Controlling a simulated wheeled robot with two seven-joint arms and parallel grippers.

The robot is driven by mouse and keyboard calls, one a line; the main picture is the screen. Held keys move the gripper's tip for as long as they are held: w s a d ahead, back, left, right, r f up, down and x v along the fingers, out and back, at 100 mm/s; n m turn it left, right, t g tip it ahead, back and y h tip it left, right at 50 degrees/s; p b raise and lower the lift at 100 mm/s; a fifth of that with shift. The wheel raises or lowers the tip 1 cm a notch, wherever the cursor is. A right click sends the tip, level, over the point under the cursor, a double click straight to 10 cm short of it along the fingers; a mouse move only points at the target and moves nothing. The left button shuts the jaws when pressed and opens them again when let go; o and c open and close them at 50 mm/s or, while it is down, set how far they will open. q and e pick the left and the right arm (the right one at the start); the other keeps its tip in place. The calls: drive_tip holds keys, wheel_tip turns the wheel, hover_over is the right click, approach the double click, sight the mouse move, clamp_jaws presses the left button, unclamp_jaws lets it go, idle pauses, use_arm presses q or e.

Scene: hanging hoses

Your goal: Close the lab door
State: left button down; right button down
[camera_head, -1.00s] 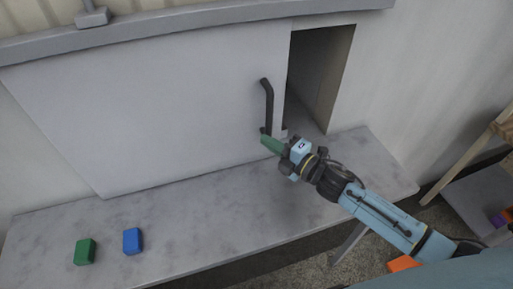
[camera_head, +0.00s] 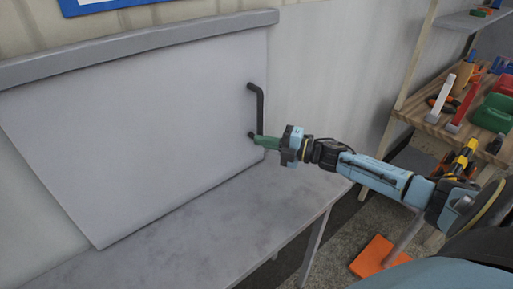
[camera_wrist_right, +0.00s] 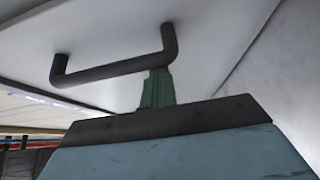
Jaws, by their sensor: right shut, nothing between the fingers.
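The lab door (camera_head: 150,120) is a large pale grey sliding panel above a grey counter. No opening shows at its right edge in the head view. Its dark bar handle (camera_head: 260,108) stands upright near that edge; the handle also crosses the wrist view (camera_wrist_right: 115,69). My right gripper (camera_head: 262,141) is shut and empty, its green fingers at the handle's lower end. In the wrist view the green fingertips (camera_wrist_right: 158,86) are right by the bar near its bend; I cannot tell whether they touch it. My left gripper is out of view.
A grey rail (camera_head: 130,48) runs along the door's top. The marbled counter (camera_head: 210,225) below is clear where it shows. At the right stand wooden shelves (camera_head: 440,125) with tools and containers, and an orange object (camera_head: 380,256) lies on the floor.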

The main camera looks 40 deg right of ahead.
drive_tip(key=shift+d, duration=0.2)
drive_tip(key=s+a+p, duration=0.1)
drive_tip(key=a+p, duration=0.2)
drive_tip(key=a, duration=0.1)
drive_tip(key=b+v, duration=0.1)
drive_tip(key=v, duration=0.8)
drive_tip(key=shift+s+b, duration=0.3)
drive_tip(key=shift+s, duration=0.1)
drive_tip(key=shift+s+d, duration=0.1)
